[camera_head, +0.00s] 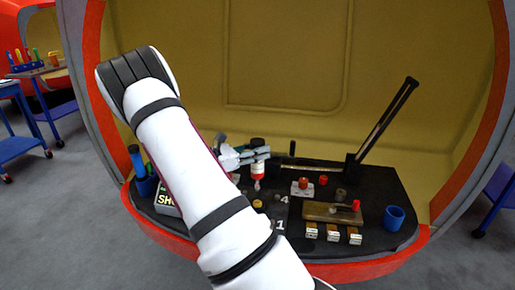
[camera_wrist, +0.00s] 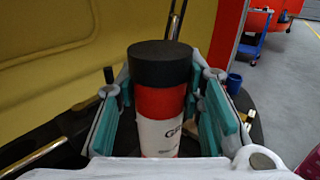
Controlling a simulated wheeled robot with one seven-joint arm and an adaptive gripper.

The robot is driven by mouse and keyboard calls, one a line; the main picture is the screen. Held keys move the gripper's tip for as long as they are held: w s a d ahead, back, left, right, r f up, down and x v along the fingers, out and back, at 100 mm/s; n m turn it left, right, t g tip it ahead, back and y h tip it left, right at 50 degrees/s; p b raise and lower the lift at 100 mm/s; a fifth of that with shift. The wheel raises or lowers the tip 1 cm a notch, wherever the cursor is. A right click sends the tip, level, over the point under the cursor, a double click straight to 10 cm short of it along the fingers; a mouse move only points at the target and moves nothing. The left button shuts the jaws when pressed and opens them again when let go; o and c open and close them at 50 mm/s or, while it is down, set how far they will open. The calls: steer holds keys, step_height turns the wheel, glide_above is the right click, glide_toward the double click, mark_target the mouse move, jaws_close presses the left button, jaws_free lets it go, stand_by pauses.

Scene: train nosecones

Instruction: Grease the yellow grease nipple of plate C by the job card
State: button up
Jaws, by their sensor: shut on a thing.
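My gripper (camera_head: 257,155) is shut on a grease bottle (camera_head: 257,169) with a red and white body and a black top. In the wrist view the bottle (camera_wrist: 160,103) stands between the teal finger pads, with the letters "G.." partly showing on its white part. In the head view it is held upright with its nozzle down, above the dark deck (camera_head: 375,183). A small yellowish round thing (camera_head: 257,203) lies just below the nozzle; I cannot tell whether it is the yellow nipple. I cannot make out plate C or read a job card.
A white block with a red knob (camera_head: 302,188), a brown board (camera_head: 332,212), several small labelled boxes (camera_head: 332,233) and a blue cup (camera_head: 394,217) stand on the right. A long black lever (camera_head: 385,120) rises behind. My arm hides part of a lettered sign (camera_head: 166,199).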

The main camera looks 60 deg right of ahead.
mark_target(257, 164)
steer(key=shift+f+b, duration=0.9)
steer(key=shift+f, duration=2.15)
steer(key=shift+r, duration=0.15)
steer(key=shift+r+p, duration=1.55)
steer(key=shift+r, duration=1.1)
